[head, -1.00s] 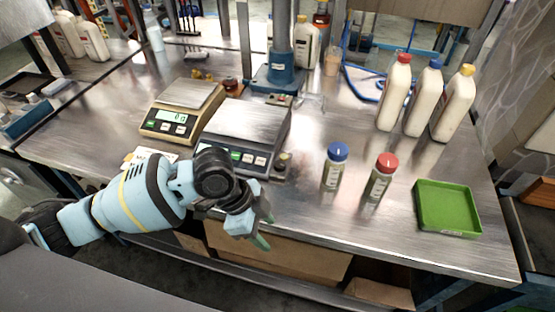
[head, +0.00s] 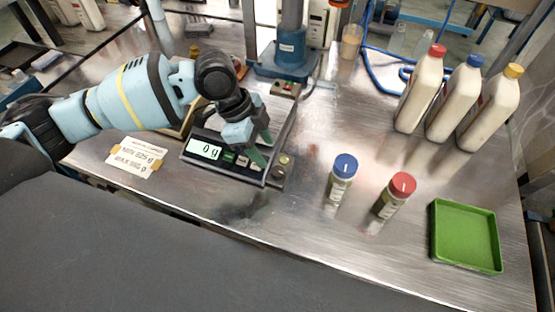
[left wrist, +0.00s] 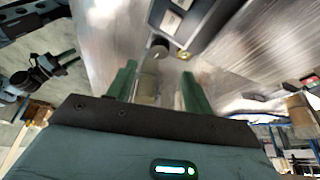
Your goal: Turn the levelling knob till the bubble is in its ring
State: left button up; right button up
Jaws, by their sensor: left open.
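The dark levelling knob (head: 277,173) sits at the right front corner of the grey scale (head: 223,171). The small yellowish bubble level (head: 284,160) is just behind it; the bubble's place in its ring is too small to tell. My left gripper (head: 262,146) is open and empty above the scale's right front part. In the left wrist view the knob (left wrist: 159,49) appears beyond and between the open fingers (left wrist: 158,72), apart from them, with the bubble level (left wrist: 184,53) beside it.
A blue-capped bottle (head: 342,174), a red-capped bottle (head: 395,195) and a green tray (head: 466,236) stand to the right. Three white jugs (head: 452,102) stand behind them. A blue stand (head: 284,57) rises behind the scale. A printed card (head: 136,157) lies left. The table front is clear.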

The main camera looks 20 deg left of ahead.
aim_at(277, 171)
pick_arm(q)
jog(key=shift+x, duration=0.8)
jog(key=x, duration=0.5)
jog(key=shift+d+f, duration=0.2)
jog(key=shift+f, duration=0.35)
pick_arm(e)
jog(key=shift+f, duration=0.1)
pick_arm(q)
jog(key=c, duration=1)
jog(key=shift+o, duration=0.2)
pick_arm(e)
jog(key=shift+s+f, duration=0.2)
jog(key=shift+s, duration=0.1)
